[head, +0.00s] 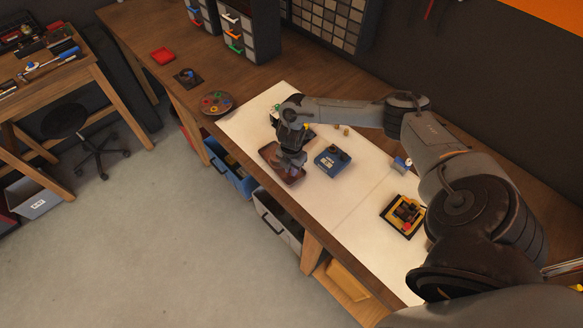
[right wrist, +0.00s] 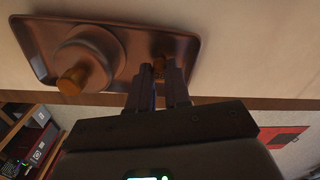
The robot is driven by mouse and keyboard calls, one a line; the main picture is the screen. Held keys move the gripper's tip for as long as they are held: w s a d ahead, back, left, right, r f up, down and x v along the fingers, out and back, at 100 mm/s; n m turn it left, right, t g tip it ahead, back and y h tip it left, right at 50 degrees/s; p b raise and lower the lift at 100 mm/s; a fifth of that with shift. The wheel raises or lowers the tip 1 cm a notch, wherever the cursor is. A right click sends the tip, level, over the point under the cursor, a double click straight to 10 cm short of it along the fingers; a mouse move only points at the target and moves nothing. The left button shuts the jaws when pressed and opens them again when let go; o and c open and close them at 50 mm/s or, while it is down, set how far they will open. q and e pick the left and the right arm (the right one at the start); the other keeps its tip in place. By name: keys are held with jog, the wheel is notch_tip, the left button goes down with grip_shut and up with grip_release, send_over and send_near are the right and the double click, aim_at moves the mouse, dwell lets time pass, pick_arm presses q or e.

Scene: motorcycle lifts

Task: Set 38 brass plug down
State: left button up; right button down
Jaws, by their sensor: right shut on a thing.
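My right gripper (head: 291,161) is over the brown tray (head: 269,151) on the white mat, pointing down. In the right wrist view the gripper (right wrist: 160,70) is shut on a small brass plug (right wrist: 159,62), mostly hidden by the fingertips. The plug is at one end of the tray (right wrist: 188,50); I cannot tell whether it touches the tray floor. A round brown dish (right wrist: 92,50) takes up the other end, with another brass piece (right wrist: 72,81) at its edge. No number is readable on the plug. My left gripper is not in view.
A blue block with dark knobs (head: 333,160) stands just right of the tray. Small brass pieces (head: 346,131) stand behind it. A yellow-and-black fixture (head: 404,214) is farther right. The white mat (head: 352,205) is clear between them. The bench's front edge is close to the tray.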

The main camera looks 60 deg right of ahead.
jog(key=shift+f, duration=0.2)
jog(key=c, duration=1.1)
grip_release()
jog(key=shift+r, duration=0.15)
